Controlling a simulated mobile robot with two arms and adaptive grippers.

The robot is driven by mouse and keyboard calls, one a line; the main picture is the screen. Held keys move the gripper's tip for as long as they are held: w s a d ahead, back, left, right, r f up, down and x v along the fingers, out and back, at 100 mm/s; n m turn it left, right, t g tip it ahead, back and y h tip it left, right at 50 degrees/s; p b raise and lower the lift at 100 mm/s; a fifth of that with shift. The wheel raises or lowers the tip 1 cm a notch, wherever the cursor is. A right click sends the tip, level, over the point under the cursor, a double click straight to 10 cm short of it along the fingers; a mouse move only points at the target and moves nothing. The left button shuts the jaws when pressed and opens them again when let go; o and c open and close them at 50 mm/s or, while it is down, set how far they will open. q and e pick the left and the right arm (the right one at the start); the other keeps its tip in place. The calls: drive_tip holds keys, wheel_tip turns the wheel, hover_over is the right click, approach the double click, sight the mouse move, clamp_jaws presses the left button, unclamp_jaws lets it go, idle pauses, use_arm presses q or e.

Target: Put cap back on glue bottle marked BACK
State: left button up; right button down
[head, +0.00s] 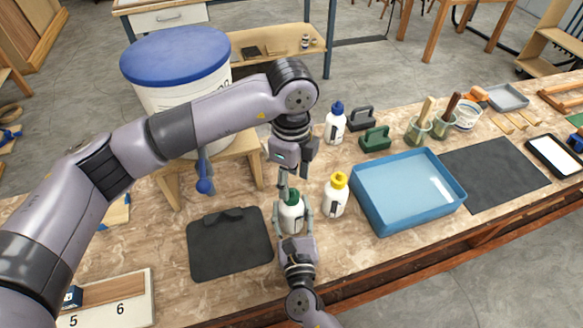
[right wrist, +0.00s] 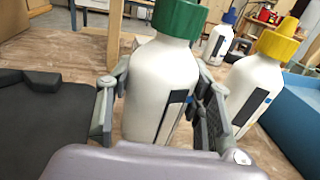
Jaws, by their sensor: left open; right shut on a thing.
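A white glue bottle with a green cap (head: 290,212) stands on the bench; in the right wrist view the green cap (right wrist: 180,18) sits on its top. My right gripper (head: 293,226) is shut around this bottle's body, a finger on each side. My left gripper (head: 293,178) is open, pointing down just above the green cap. A yellow-capped bottle (head: 335,198) stands just to the right, and a blue-capped bottle (head: 334,126) farther back. Their dark labels are too small to read, so I cannot tell which is marked BACK.
A blue tray (head: 374,205) stands right of the bottles. A dark mat (head: 230,245) lies to the left. Green (head: 375,139) and dark (head: 361,118) handled blocks stand behind the tray. A large white bucket with a blue lid (head: 175,55) stands behind my left arm.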

sight(291, 189)
use_arm(q)
drive_tip(key=shift+f, duration=2.55)
drive_tip(key=shift+c, duration=0.3)
clamp_jaws()
